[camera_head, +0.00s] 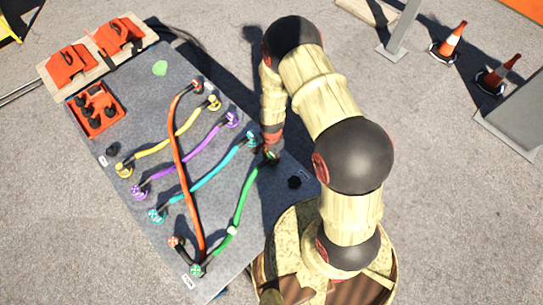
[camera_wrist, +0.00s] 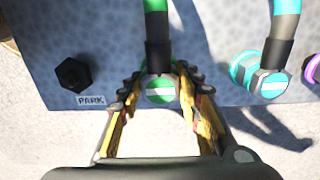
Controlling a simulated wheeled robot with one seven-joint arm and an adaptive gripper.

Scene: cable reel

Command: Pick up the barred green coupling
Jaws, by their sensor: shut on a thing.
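The barred green coupling (camera_wrist: 161,91) shows a green face with a white bar in the wrist view. My gripper (camera_wrist: 160,76) is shut on it, one finger on each side. A black sleeve and green cable (camera_wrist: 156,20) run up from it. In the head view my gripper (camera_head: 269,152) is at the panel's right edge, and the green cable (camera_head: 243,195) runs from there to another green coupling (camera_head: 197,270) at the panel's near end. My fingers partly hide the held coupling. I cannot tell whether it is seated or lifted clear.
The cyan coupling (camera_wrist: 268,82) is close to the right in the wrist view. A black post (camera_wrist: 73,74) by the PARK label stands left. An orange cable (camera_head: 178,150) crosses the yellow, purple and cyan ones. A red tray (camera_head: 97,110) sits at the panel's far left.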

